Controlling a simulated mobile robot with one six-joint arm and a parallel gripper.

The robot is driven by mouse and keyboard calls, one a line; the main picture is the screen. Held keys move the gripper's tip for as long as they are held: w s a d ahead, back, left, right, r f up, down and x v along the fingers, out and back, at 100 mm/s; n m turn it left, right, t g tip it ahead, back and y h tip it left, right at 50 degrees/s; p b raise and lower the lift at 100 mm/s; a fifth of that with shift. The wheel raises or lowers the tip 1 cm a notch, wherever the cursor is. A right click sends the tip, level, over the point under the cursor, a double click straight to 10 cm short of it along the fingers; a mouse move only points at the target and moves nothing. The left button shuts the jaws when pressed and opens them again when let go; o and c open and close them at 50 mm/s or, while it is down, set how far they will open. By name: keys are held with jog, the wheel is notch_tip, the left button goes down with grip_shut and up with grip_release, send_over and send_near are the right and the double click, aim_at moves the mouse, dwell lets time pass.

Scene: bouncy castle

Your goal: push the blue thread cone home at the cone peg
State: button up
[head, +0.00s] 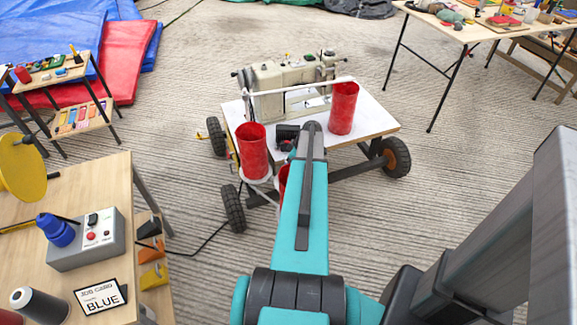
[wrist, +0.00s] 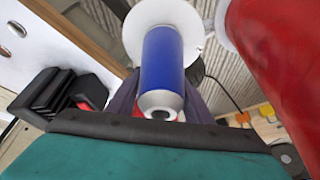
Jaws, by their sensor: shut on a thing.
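The blue thread cone (wrist: 163,60) is in the middle of the wrist view, its pale narrow nose with a dark hole toward the camera. My gripper (wrist: 161,98) is shut on it, a dark finger at each side. Beyond the cone's far end is a round white disc (wrist: 193,14); I cannot tell whether the cone touches it. No peg shows, as the cone hides the disc's middle. In the head view my arm covers the gripper and the held cone. A white disc edge (head: 258,180) shows there below the left red cup.
Red cups (head: 252,150) and (head: 343,108) stand on the white-topped sewing cart (head: 375,122); a red wall (wrist: 285,60) is close right in the wrist view. The sewing machine (head: 285,85) is behind. A wooden table (head: 110,200) holds a BLUE job card (head: 101,297).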

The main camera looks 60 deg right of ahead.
jog(key=shift+f, duration=0.1)
jog(key=o, duration=1.3)
jog(key=v, duration=1.3)
jog(key=shift+r, duration=0.4)
jog(key=shift+s, duration=0.1)
